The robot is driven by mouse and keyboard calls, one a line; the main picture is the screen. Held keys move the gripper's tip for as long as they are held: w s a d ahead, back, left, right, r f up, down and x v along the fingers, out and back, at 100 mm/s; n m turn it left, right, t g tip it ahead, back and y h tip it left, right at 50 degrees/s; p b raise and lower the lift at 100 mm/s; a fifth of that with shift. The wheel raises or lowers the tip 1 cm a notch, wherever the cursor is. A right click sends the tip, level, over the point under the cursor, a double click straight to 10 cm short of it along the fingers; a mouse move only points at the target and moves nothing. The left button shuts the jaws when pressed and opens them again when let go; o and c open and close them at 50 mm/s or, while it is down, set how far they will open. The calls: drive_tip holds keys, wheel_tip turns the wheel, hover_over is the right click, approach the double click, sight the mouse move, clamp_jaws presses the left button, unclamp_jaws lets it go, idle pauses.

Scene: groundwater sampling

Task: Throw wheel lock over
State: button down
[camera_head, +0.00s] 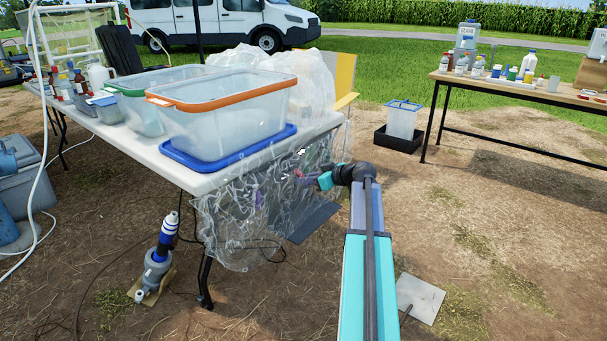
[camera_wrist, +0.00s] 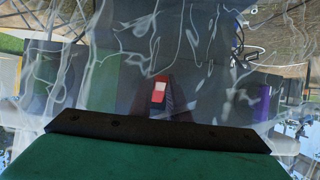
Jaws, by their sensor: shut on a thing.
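My gripper (camera_head: 301,177) is at the right end of the white folding table, at the clear plastic sheet (camera_head: 235,225) that hangs down there. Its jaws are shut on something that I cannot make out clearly. In the wrist view a small red and white piece (camera_wrist: 159,92) shows at the middle, between dark jaw parts. Wrinkled clear plastic surrounds it in that view. I cannot identify a wheel lock for certain in either view. A dark flat panel (camera_head: 314,222) shows low behind the plastic.
The white table (camera_head: 185,178) carries a clear bin with an orange rim (camera_head: 222,98) on a blue lid (camera_head: 190,160). A grey and blue device (camera_head: 155,265) stands on the ground below. A second table (camera_head: 530,95) stands at right.

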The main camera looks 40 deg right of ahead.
drive_tip(key=shift+s+d+r+g+h+p, duration=0.2)
drive_tip(key=shift+r+g+p, duration=0.5)
drive_tip(key=shift+p, duration=1.05)
drive_tip(key=shift+a+r+g+h+p, duration=0.1)
drive_tip(key=shift+r+g+h+p, duration=0.15)
drive_tip(key=shift+g+p, duration=1.15)
drive_tip(key=shift+s+d+r+g+h+p, duration=0.1)
drive_tip(key=shift+r+g+h+p, duration=0.3)
drive_tip(key=shift+p, duration=1.65)
drive_tip(key=shift+r+g+p, duration=0.25)
drive_tip(key=shift+g+p, duration=0.55)
drive_tip(key=shift+p, duration=0.2)
drive_tip(key=shift+g+p, duration=0.3)
drive_tip(key=shift+p, duration=0.2)
drive_tip(key=shift+a, duration=0.1)
drive_tip(key=c, duration=1.7)
unclamp_jaws()
drive_tip(key=shift+r, duration=0.1)
drive_tip(key=p+v, duration=0.2)
drive_tip(key=v, duration=1.1)
drive_tip(key=shift+s+r, duration=0.2)
drive_tip(key=shift+s, duration=0.05)
